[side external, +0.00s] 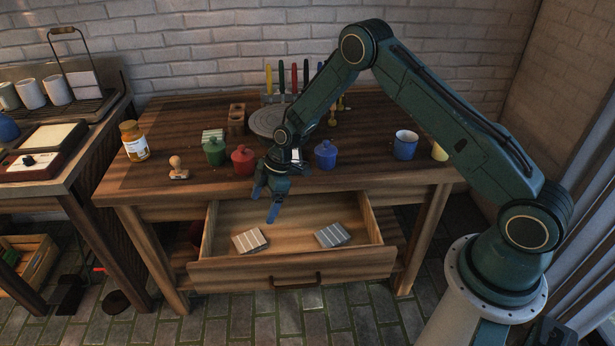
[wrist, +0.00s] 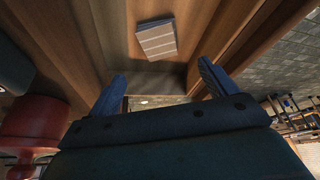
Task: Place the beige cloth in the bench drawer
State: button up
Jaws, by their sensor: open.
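The beige cloth (side external: 249,240) is a folded, striped square lying flat on the floor of the open bench drawer (side external: 290,270), near its left end. In the wrist view a beige striped cloth (wrist: 157,40) also lies on the drawer floor, beyond the fingertips. My gripper (side external: 266,203) is above the drawer's left-centre part, behind and above the cloth and apart from it. In the wrist view its two blue fingers (wrist: 161,77) are spread with nothing between them.
A grey striped cloth (side external: 333,234) lies in the drawer's right half. Red (side external: 243,161), green (side external: 214,152) and blue (side external: 325,155) pots stand near the bench's front edge. A green-striped cloth (side external: 212,135) sits behind them. The drawer's middle floor is bare.

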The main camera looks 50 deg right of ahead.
dwell(0.4)
jog(key=s+d+r+m+t+h, duration=0.1)
jog(key=s+r+m, duration=0.35)
jog(key=r, duration=1.05)
jog(key=s+d+r+m+t+h, duration=0.1)
jog(key=s+r+m, duration=0.1)
jog(key=s+r, duration=0.9)
jog(key=s+d+r+m+t+h, duration=0.1)
jog(key=s+r+m, duration=0.2)
jog(key=s, duration=0.7)
jog(key=s+d+r+m+t+h, duration=0.1)
jog(key=s+r+m, duration=0.3)
jog(key=s+r, duration=0.3)
jog(key=shift+s, duration=2)
